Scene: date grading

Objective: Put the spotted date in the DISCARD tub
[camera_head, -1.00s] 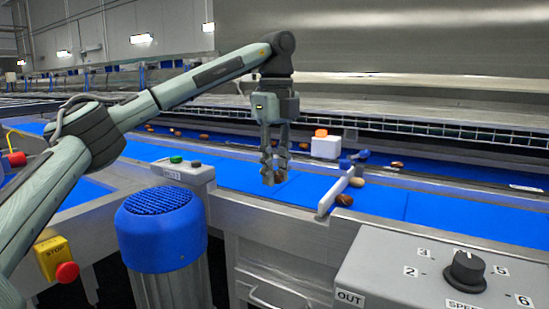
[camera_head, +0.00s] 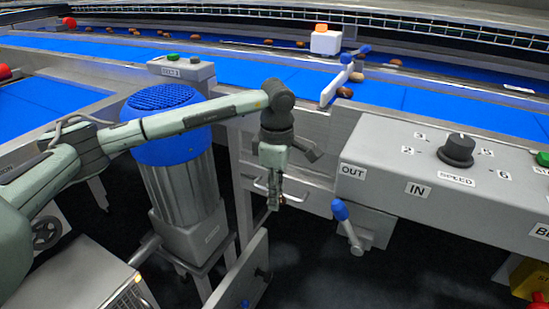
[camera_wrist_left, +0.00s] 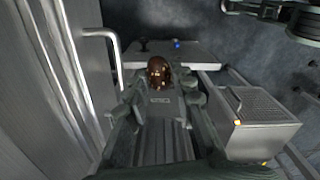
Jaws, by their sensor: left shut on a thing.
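The spotted date (camera_wrist_left: 158,72), brown with pale specks, is between the fingertips of my left gripper (camera_wrist_left: 160,88) in the left wrist view. In the head view my left gripper (camera_head: 273,198) points down in front of the conveyor's side, below belt level. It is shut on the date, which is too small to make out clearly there. I cannot identify the DISCARD tub in either view.
The blue belt (camera_head: 245,72) carries other dates, including one (camera_head: 345,92) by the diverter bar (camera_head: 336,86). A blue-topped motor (camera_head: 165,125) stands left of the gripper. A speed panel (camera_head: 450,170) is at right. A handle (camera_wrist_left: 100,45) is close by in the wrist view.

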